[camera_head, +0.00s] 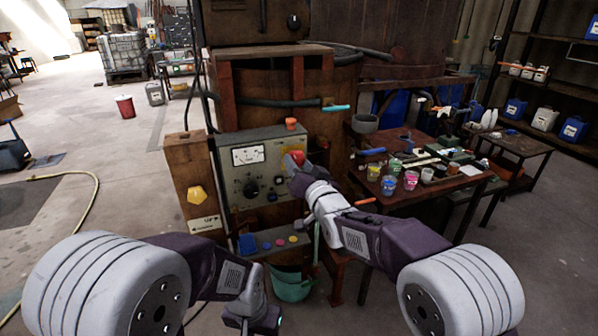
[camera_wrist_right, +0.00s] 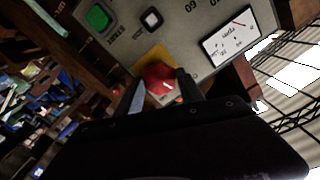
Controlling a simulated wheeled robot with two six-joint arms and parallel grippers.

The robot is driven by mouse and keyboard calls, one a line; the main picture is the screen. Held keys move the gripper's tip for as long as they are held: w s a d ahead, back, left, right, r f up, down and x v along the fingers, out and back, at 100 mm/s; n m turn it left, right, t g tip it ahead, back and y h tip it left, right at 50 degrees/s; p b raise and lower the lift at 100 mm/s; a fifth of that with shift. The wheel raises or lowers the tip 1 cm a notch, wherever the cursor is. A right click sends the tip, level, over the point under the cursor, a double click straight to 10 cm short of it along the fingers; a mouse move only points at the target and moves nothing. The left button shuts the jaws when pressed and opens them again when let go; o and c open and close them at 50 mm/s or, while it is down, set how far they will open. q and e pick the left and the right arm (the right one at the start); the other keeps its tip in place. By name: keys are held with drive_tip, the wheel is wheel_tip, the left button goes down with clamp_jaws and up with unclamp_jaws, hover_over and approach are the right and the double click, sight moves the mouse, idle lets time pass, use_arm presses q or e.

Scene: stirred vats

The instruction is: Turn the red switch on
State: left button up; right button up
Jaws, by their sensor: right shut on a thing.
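The red switch (camera_head: 294,160) is a red knob on a yellow plate at the right side of the grey control panel (camera_head: 229,139). In the right wrist view the red switch (camera_wrist_right: 159,78) sits between the two fingers of my right gripper (camera_wrist_right: 165,92), which is shut on it. The yellow plate (camera_wrist_right: 152,55) shows behind it. In the head view my right gripper (camera_head: 300,170) reaches the panel and partly covers the switch. My left gripper (camera_head: 255,318) is low at the bottom edge, away from the panel, and its fingers do not show clearly.
The panel also has a white meter (camera_head: 248,155), a black dial (camera_head: 250,188) and an orange button (camera_head: 291,124) on top. To the right, a table (camera_head: 462,186) holds several paint cups. A green bucket (camera_head: 291,287) stands below the panel. The floor on the left is open.

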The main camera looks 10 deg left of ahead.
drive_tip(key=m+b, duration=0.1)
drive_tip(key=m, duration=0.2)
drive_tip(key=shift+f+m+b, duration=0.15)
drive_tip(key=shift+m+b, duration=0.25)
drive_tip(key=m+b, duration=0.1)
drive_tip(key=m, duration=0.1)
drive_tip(key=shift+m, duration=0.4)
drive_tip(key=m+b, duration=0.1)
drive_tip(key=m, duration=0.2)
drive_tip(key=shift+m, duration=1.5)
drive_tip(key=shift+b, duration=0.3)
drive_tip(key=o, duration=1.4)
drive_tip(key=shift+s, duration=0.1)
